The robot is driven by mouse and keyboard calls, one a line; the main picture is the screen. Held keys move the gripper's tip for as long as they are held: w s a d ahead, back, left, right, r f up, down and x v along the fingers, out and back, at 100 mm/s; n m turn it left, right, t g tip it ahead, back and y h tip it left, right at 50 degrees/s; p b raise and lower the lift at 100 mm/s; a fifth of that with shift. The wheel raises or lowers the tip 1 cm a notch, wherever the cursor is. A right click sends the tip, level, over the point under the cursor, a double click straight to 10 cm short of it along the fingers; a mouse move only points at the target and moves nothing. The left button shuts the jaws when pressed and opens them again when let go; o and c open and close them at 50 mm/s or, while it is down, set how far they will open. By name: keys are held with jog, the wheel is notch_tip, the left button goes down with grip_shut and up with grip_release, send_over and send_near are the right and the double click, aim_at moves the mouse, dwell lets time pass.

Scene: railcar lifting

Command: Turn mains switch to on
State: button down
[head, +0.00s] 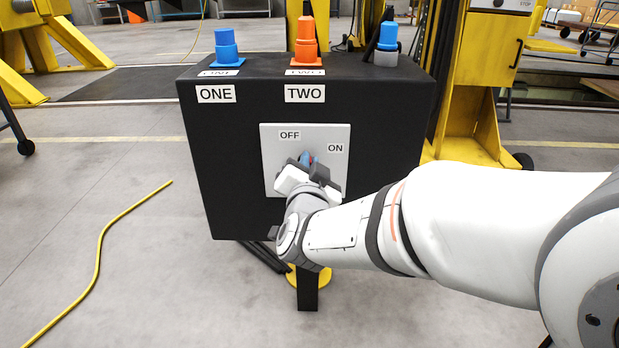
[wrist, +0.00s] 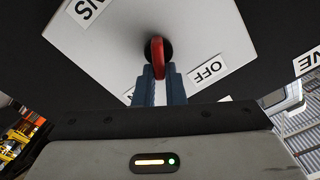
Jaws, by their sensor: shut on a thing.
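The mains switch is a red knob (wrist: 158,52) on a pale square plate (head: 279,180) on the front of a black box. The plate carries an OFF label (head: 289,135) at top and an ON label (head: 335,148) at upper right. My gripper (head: 306,164) is at the switch, hiding most of it in the head view. In the wrist view the fingers (wrist: 160,86) are shut on the red knob. Which label the knob points at is hard to tell, since the gripper covers it.
The black box (head: 225,170) stands on a post with a yellow foot. Blue (head: 227,47) and orange (head: 306,42) plugs, labelled ONE and TWO, and another blue plug (head: 387,42) stand on its top. Yellow lifting columns (head: 483,80) rise behind. A yellow cable (head: 100,240) lies on the floor at left.

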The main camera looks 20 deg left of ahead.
jog(key=m+b, duration=0.2)
jog(key=shift+d+f+m, duration=0.2)
jog(key=shift+f+m, duration=0.05)
jog(key=shift+m, duration=0.05)
jog(key=shift+d+m, duration=0.1)
jog(key=shift+m, duration=1.1)
jog(key=shift+w, duration=0.1)
jog(key=c, duration=1.5)
grip_release()
